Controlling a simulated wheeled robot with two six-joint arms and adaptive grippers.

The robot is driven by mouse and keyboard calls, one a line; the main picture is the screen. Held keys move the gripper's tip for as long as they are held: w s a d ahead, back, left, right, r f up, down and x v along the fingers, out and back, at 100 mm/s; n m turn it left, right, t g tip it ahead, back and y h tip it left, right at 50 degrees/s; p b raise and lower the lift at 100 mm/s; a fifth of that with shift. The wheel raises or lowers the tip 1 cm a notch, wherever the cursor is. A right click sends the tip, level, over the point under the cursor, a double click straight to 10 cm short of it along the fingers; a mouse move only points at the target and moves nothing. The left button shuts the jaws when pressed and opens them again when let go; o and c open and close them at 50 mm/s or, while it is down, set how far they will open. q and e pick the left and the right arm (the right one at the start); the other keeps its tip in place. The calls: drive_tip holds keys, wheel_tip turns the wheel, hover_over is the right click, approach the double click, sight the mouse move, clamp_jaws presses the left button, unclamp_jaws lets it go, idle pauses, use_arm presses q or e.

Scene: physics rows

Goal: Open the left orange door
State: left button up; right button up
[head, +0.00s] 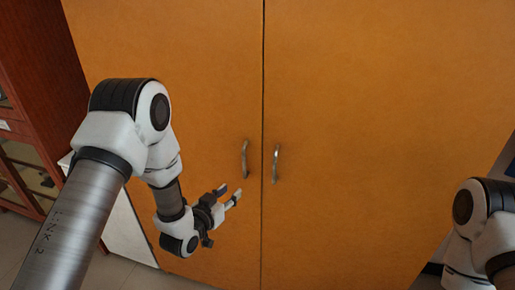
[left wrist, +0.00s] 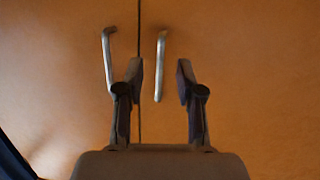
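The left orange door (head: 200,60) is shut, with a narrow seam between it and the right orange door (head: 390,110). The left door's metal handle (head: 245,158) is upright near the seam; it also shows in the left wrist view (left wrist: 107,62). My left gripper (head: 232,194) is open and empty, below and left of that handle in the head view, apart from it. In the left wrist view the fingertips (left wrist: 160,72) are spread, with the right door's handle (left wrist: 161,65) showing between them and the left door's handle outside, to the left. My right gripper is out of view.
The right door's handle also shows in the head view (head: 276,164), close beside the left one. A reddish-brown cabinet (head: 38,90) with glass panes stands at the far left. My right arm is at the lower right edge. Tiled floor shows at the lower left.

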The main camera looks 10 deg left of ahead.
sight(243, 155)
use_arm(q)
wheel_tip(243, 155, up, 7)
drive_tip(key=w+t, duration=0.3)
drive_tip(key=shift+m+h, duration=0.3)
drive_tip(key=shift+h, duration=0.1)
drive_tip(key=p+x, duration=0.1)
drive_tip(key=x, duration=0.2)
drive_tip(key=p+x, duration=0.2)
drive_tip(key=x, duration=0.2)
drive_tip(key=shift+w+d+f, duration=0.15)
drive_tip(key=shift+w+f, duration=0.05)
drive_tip(key=shift+f, duration=0.05)
clamp_jaws()
